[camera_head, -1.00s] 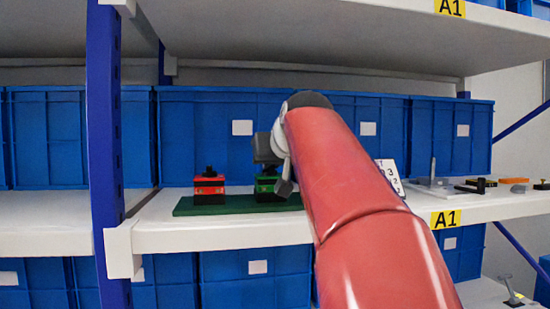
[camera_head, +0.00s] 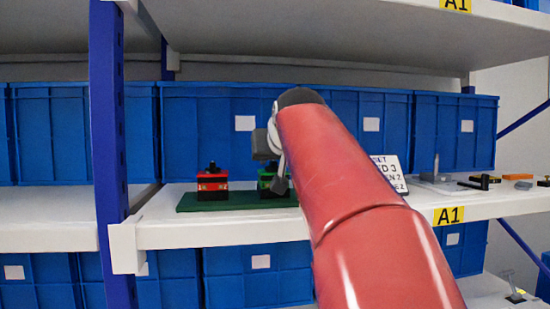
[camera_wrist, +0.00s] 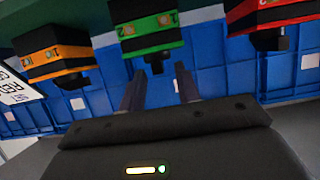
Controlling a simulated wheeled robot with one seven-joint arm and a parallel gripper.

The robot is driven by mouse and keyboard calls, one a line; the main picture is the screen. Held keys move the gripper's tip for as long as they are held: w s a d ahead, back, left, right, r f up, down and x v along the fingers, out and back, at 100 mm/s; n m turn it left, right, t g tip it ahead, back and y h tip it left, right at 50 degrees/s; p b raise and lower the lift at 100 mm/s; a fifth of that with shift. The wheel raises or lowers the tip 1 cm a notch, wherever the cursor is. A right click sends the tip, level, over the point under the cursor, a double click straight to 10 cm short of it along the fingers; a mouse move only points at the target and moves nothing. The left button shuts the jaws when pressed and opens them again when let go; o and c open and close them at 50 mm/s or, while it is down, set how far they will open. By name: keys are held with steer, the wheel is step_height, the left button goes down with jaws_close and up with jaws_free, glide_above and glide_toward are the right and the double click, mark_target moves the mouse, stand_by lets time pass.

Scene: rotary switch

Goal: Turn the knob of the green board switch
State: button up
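The green board switch (camera_head: 265,183) stands on the shelf, partly hidden behind my gripper (camera_head: 280,186) in the head view. In the wrist view, which appears upside down, the green switch (camera_wrist: 148,38) is at top centre, its dark knob (camera_wrist: 157,66) pointing toward my gripper. My gripper (camera_wrist: 159,78) is open, with its two fingers apart on either side of the knob's line. The knob shows at the gap between the fingertips; I see no clear contact.
The red switch (camera_head: 212,185) stands on the same green base (camera_head: 225,206). An orange switch (camera_wrist: 52,55) and a white lettered sign (camera_head: 388,170) are to the other side. Blue bins (camera_head: 205,135) line the back. An upper shelf (camera_head: 300,35) overhangs.

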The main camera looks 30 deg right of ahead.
steer(key=v, duration=0.7)
steer(key=shift+s+r, duration=0.15)
steer(key=shift+s, duration=0.2)
